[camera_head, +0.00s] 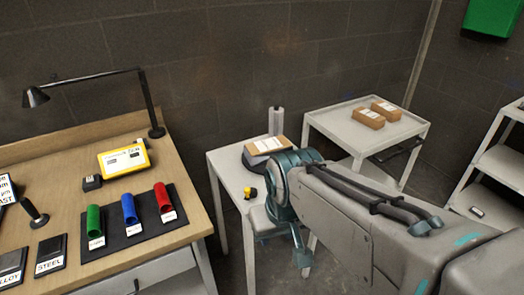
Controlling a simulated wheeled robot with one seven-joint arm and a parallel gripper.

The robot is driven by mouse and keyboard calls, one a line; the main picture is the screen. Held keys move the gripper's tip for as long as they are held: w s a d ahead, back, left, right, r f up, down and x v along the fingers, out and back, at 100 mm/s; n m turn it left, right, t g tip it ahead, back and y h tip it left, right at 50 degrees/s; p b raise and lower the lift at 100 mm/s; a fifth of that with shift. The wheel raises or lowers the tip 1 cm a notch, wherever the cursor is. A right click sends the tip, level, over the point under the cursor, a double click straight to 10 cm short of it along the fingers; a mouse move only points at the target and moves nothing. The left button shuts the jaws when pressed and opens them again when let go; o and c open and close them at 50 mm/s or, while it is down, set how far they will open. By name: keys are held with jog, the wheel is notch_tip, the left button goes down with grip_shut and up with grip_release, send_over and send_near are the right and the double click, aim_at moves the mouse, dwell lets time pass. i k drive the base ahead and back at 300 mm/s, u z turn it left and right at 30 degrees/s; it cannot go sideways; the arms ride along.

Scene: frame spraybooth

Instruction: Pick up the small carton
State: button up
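Three brown cartons with white labels are in view. One carton (265,146) lies on a dark flat device on the small white table, just behind my arm's teal wrist. Two more, a front carton (368,117) and a rear carton (386,110), lie side by side on the top of the white cart (335,128). I cannot tell which one is the small carton. My gripper (283,246) seems to hang below the wrist at the table's front right, apart from all the cartons. Its fingers are not clear, and I see no carton in it.
The white table (228,168) holds a small yellow and black object (250,193) and an upright grey post (276,121). A wooden bench (188,185) with a lamp, yellow case and coloured tubes stands left. A white shelf (500,165) stands right.

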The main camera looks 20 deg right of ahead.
aim_at(257, 153)
jog(key=z, duration=0.4)
jog(key=i, duration=0.95)
